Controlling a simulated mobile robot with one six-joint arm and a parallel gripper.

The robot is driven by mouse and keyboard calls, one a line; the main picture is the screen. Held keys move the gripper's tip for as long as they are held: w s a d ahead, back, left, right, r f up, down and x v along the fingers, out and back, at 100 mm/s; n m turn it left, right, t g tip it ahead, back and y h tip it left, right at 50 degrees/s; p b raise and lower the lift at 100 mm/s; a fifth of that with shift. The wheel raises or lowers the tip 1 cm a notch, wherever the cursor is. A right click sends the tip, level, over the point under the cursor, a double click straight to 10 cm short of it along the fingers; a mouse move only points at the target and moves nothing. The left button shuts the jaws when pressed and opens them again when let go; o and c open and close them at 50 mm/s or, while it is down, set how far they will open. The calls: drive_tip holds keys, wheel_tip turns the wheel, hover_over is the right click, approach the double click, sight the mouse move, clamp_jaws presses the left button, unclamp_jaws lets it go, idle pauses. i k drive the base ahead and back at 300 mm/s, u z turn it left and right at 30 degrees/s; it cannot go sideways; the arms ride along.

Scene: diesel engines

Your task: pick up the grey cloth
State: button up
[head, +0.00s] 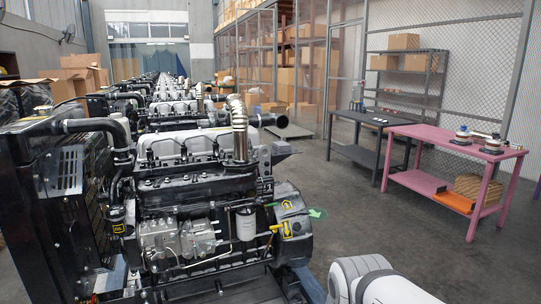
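I cannot make out a grey cloth for certain in the head view. A small pale patch (112,276) shows low at the left, by the near engine (185,190), but I cannot tell what it is. The white rounded part at the bottom, right of centre, is my own arm. My gripper is out of view.
A row of engines runs back along the left. A pink table (425,136) with small round items stands at the right, an orange box (453,202) on its lower shelf. A dark table (362,153) stands beside it. The floor (370,215) between engine and tables is mostly clear.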

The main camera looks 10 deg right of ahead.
sight(282, 147)
drive_tip(key=u, duration=0.25)
drive_tip(key=k, duration=0.15)
drive_tip(key=z, duration=1.25)
drive_tip(key=i, duration=6.8)
drive_tip(key=u, duration=3.3)
